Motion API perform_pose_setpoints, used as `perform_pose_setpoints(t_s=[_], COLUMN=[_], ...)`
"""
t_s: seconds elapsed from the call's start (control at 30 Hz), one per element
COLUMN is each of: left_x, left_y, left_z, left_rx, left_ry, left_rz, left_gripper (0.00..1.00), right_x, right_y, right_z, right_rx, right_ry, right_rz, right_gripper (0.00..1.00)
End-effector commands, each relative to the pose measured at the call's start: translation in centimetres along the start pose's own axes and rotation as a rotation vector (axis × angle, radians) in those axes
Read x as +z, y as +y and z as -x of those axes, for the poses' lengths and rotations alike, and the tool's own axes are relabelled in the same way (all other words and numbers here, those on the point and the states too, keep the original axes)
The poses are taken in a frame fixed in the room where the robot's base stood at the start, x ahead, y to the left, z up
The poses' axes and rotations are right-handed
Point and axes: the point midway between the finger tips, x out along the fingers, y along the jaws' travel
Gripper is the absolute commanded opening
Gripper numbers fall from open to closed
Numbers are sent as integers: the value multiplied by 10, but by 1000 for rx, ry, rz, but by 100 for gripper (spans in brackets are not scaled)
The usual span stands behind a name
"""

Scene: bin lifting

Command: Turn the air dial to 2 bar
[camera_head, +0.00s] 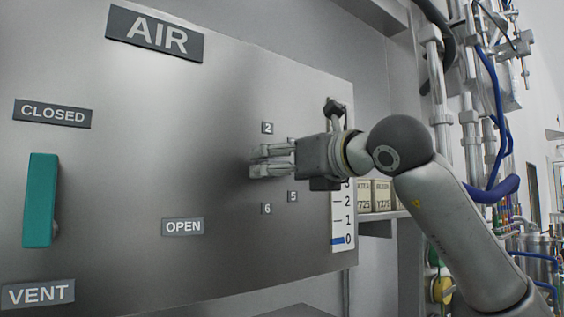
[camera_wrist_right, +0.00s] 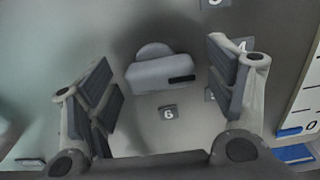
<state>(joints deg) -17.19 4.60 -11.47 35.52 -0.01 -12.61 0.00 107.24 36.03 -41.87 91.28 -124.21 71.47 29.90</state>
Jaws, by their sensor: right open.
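The air dial (camera_wrist_right: 165,73) is a grey knob with a bar handle and a dark mark near one end. In the right wrist view it stands between the two fingers of my right gripper (camera_wrist_right: 162,82), which are apart with visible gaps on both sides. In the head view my right gripper (camera_head: 264,161) reaches from the right to the panel and mostly hides the dial. Number labels surround it: 2 (camera_head: 267,128), 5 (camera_head: 292,196) and 6 (camera_head: 266,209). A vertical scale (camera_head: 343,222) at the right has its blue bar at 0. My left gripper is not in view.
The metal panel (camera_head: 130,170) carries an AIR sign (camera_head: 154,35) and a teal handle (camera_head: 40,200) between the CLOSED (camera_head: 52,113) and VENT (camera_head: 38,293) labels. Pipes and blue hoses (camera_head: 490,120) stand at the right. Space before the panel's left part is clear.

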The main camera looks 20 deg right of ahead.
Motion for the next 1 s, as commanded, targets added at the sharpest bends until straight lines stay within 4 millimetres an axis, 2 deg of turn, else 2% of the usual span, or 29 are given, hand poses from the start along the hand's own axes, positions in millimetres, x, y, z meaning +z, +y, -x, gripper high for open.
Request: perform_pose_setpoints(t_s=[0.07, 0.43, 0.77, 1.0], left_x=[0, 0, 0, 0], left_y=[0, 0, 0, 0], left_z=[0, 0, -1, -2], left_rx=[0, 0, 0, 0], left_ry=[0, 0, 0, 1], left_rz=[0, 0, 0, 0], left_gripper=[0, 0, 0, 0], right_x=[0, 0, 0, 1], right_y=[0, 0, 0, 0], right_z=[0, 0, 0, 0], right_rx=[0, 0, 0, 0], right_ry=[0, 0, 1, 1], right_rz=[0, 0, 49, 200], right_gripper=[77, 31, 31, 31])
